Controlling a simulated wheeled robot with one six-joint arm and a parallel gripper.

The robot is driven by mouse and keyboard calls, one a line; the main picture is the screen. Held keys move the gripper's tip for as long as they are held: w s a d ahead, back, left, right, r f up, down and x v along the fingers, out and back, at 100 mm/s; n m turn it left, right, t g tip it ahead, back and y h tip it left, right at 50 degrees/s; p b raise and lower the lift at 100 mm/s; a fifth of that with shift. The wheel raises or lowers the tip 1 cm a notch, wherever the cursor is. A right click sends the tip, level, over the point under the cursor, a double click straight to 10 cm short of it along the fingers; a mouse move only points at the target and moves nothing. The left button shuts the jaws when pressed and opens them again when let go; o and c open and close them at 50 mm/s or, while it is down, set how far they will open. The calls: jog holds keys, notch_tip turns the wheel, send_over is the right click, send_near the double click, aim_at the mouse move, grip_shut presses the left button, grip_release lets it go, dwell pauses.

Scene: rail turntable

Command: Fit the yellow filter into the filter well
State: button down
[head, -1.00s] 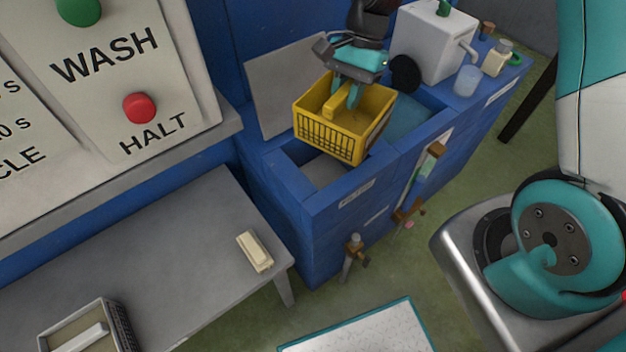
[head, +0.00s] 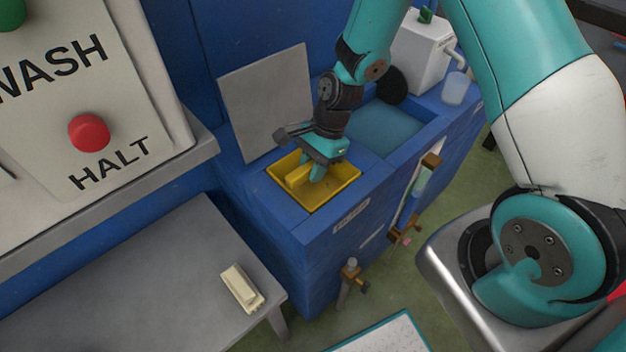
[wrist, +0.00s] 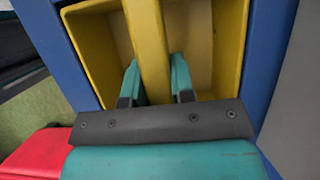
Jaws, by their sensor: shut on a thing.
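The yellow filter (head: 341,176) is a basket-like box with a central handle bar. In the head view it sits down inside the filter well (head: 273,172) in the blue counter, its rim about level with the counter top. My gripper (head: 305,178) is over it, its teal fingers shut on the filter's handle bar. The wrist view shows the fingers (wrist: 157,80) on both sides of the yellow bar, with the filter's walls (wrist: 88,55) around them and blue counter outside. The filter's lower part is hidden in the well.
A grey lid (head: 265,95) stands raised behind the well. A water-filled basin (head: 385,132) is to the right, with a white dispenser (head: 422,50) and a cup (head: 454,88) beyond. A grey table (head: 150,270) with a cream block (head: 242,288) is at lower left.

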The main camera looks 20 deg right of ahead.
aim_at(307, 197)
jog(key=shift+f, duration=2.2)
jog(key=shift+f, duration=0.15)
jog(key=c, duration=1)
grip_release()
jog(key=shift+o, duration=0.2)
